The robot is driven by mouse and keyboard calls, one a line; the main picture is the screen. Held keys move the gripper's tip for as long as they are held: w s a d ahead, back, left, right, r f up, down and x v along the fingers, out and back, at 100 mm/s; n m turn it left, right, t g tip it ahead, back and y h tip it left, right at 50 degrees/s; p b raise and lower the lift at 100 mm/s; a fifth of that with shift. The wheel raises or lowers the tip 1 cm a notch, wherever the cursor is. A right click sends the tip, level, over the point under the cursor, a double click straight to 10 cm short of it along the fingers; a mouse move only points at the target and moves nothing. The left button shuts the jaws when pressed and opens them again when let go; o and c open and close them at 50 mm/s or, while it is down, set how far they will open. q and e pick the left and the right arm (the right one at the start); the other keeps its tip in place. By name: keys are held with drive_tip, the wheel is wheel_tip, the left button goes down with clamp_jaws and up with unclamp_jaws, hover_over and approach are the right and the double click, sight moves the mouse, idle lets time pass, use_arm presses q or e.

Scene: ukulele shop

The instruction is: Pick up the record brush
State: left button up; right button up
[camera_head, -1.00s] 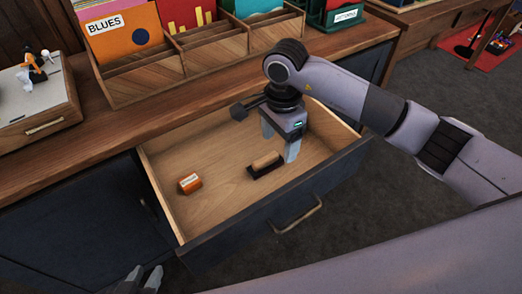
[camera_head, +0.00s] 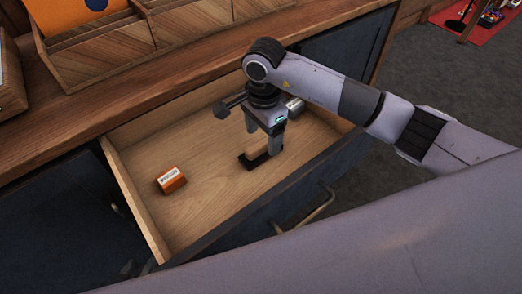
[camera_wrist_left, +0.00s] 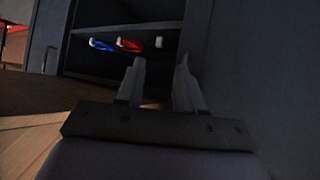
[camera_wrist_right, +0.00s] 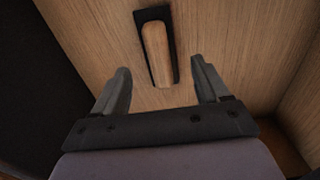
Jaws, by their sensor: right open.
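The record brush (camera_head: 253,158), a dark base with a light wooden top, lies on the floor of the open drawer (camera_head: 215,200). My right gripper (camera_head: 264,139) is open and points down just above the brush, partly covering it. In the right wrist view the brush (camera_wrist_right: 157,52) shows beyond the space between the open fingertips (camera_wrist_right: 160,80), with nothing held. My left gripper (camera_wrist_left: 160,62) is open and empty in its wrist view, facing a dark shelf. In the head view it is barely visible at the lower left.
An orange box (camera_head: 171,180) lies left of the brush in the drawer. A silver cylinder (camera_head: 295,106) is at the back right. Drawer walls surround them. Wooden record bins (camera_head: 95,50) stand on the counter behind. In the left wrist view, blue and red loops (camera_wrist_left: 128,45) are on the shelf.

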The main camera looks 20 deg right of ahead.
sight(261, 143)
drive_tip(key=f, duration=0.4)
drive_tip(key=shift+s+a, duration=0.1)
drive_tip(key=shift+a, duration=0.2)
drive_tip(key=shift+f, duration=0.1)
drive_tip(key=c, duration=1.2)
use_arm(q)
drive_tip(key=shift+w+d+r, duration=0.3)
drive_tip(key=shift+w+d, duration=0.05)
drive_tip(key=shift+w, duration=0.15)
use_arm(e)
drive_tip(key=shift+o, duration=0.2)
